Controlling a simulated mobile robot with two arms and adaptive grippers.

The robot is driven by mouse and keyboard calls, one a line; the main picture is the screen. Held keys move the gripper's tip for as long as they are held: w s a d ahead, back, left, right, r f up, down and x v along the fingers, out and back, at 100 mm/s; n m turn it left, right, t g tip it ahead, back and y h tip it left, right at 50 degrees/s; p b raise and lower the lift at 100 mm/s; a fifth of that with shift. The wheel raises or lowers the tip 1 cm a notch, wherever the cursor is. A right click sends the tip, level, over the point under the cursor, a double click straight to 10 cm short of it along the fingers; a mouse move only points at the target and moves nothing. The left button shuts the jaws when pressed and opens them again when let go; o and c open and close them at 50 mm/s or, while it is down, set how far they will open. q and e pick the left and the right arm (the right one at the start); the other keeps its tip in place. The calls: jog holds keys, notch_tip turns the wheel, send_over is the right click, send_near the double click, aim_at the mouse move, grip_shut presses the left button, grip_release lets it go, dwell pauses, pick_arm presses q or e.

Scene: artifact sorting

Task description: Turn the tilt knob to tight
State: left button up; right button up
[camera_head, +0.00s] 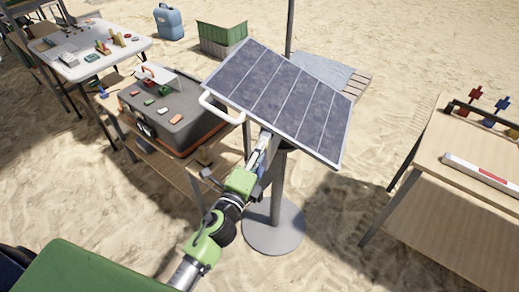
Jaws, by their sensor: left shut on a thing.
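The solar panel (281,95) is tilted on a grey post (277,190) with a round base (273,228). A white handle (222,108) sticks out from its left edge. My left gripper (264,148) reaches up from below to the tilt joint under the panel's lower edge. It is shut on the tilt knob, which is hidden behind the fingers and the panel. The knob's markings cannot be read. My right gripper is not in view.
A wooden bench (176,172) with a grey case (172,118) stands close left of the post. A white table (84,63) with small objects is farther left. Another wooden table (440,190) stands at the right. Open sand lies between it and the post.

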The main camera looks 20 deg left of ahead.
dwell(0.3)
pick_arm(q)
jog(key=o, duration=1.1)
jog(key=shift+f, duration=0.1)
jog(key=shift+s+f, duration=0.1)
jog(key=shift+s, duration=0.1)
jog(key=shift+s, duration=0.3)
jog(key=s, duration=0.7)
jog(key=shift+a+r, duration=0.25)
